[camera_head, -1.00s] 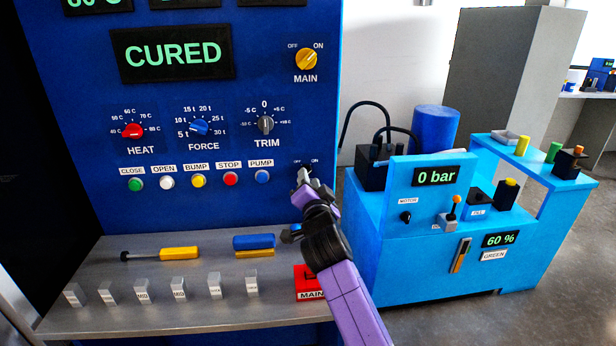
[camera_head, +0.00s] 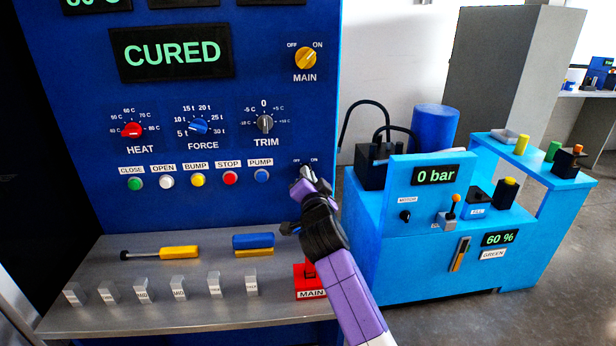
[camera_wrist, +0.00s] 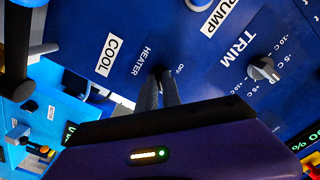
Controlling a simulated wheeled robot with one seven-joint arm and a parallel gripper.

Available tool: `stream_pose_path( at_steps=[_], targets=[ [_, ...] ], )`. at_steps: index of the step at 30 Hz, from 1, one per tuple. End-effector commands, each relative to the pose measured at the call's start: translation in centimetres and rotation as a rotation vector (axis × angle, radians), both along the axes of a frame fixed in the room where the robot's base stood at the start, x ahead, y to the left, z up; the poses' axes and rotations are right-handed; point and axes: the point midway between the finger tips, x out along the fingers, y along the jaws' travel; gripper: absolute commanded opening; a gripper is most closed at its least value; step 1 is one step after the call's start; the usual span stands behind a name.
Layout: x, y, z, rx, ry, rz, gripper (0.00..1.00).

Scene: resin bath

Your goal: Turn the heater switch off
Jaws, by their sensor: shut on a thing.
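The heater switch (camera_wrist: 158,71) is a small dark knob on the blue panel, beside the HEATER label (camera_wrist: 144,62) in the wrist view. An OFF mark shows to its right there. In the head view small OFF and ON marks stand above the spot. My gripper (camera_head: 305,176) is at the panel, and its fingers also show in the wrist view (camera_wrist: 160,86). They are shut on the heater switch and hide most of it. I cannot tell which mark the switch points to.
The TRIM knob (camera_head: 265,124) and PUMP button (camera_head: 262,176) are to the left of my gripper. The yellow MAIN switch (camera_head: 306,58) is above. A grey shelf (camera_head: 200,318) with blocks, tools and a red MAIN lockout (camera_head: 311,284) lies below. A light-blue pump unit (camera_head: 400,260) stands right.

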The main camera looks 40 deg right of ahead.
Motion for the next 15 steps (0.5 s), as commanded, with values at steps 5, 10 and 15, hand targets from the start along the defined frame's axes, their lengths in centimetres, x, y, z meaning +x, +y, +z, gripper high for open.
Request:
stream_pose_path(
  at_steps=[5, 10, 15],
  targets=[
    [-0.02, 0.01, -0.06, -0.033, 0.024, 0.000, 0.00],
    [-0.03, -0.01, -0.06, -0.111, 0.076, -0.001, 0.00],
    [0.00, 0.06, -0.02, -0.226, 0.154, 0.000, 0.00]
  ],
)
